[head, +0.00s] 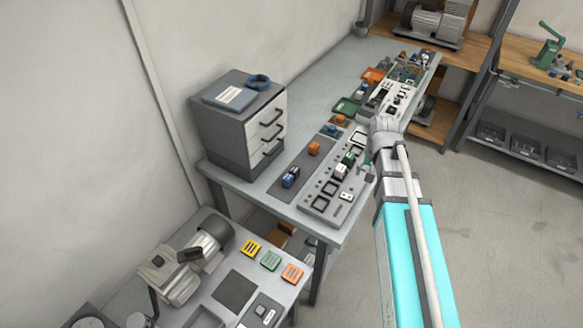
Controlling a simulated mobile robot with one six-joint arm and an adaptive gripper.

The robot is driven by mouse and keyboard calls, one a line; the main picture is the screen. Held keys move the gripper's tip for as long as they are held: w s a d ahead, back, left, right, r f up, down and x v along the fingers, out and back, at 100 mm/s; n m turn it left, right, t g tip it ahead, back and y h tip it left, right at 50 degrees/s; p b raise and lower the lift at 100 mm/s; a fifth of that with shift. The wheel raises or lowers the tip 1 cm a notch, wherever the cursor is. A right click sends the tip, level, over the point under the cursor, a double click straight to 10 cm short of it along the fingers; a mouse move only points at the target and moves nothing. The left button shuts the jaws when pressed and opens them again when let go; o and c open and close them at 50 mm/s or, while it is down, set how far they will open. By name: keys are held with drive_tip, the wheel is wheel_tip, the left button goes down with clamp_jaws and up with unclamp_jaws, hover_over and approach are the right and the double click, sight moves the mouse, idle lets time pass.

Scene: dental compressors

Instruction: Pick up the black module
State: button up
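Small modules sit on the grey table (335,236). A dark module with a green part (348,159) sits on the light slotted panel (315,205), but I cannot tell for sure whether it is the black module. A dark module with blue and white parts (290,178) lies on the dark grey mat to its left. My arm reaches in from the lower right, and its wrist is over the table's right edge. My gripper (368,164) is small and partly hidden beside the wrist, just right of the green and dark module. Its fingers are not clear.
An orange module (314,148) and a white module (346,195) are nearby. A grey drawer cabinet (238,125) stands at the table's left. More panels and parts crowd the far end. A lower bench (205,285) with machinery is in front. Open floor lies right.

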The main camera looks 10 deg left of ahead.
drive_tip(key=w+a+m, duration=0.1)
drive_tip(key=w+a, duration=0.5)
drive_tip(key=a, duration=0.8)
drive_tip(key=m, duration=0.1)
hover_over(295, 168)
drive_tip(key=shift+a+g, duration=0.2)
drive_tip(key=shift+g, duration=0.1)
wheel_tip(295, 168, down, 9)
drive_tip(key=b, duration=0.8)
drive_tip(key=shift+r+b, duration=0.2)
drive_tip(key=shift+b, duration=0.15)
drive_tip(key=shift+f, duration=0.15)
drive_tip(key=shift+s+d+f+b, duration=0.1)
drive_tip(key=shift+d+f+b, duration=0.05)
drive_tip(key=shift+f+b, duration=2.4)
drive_tip(key=shift+r, duration=0.1)
clamp_jaws()
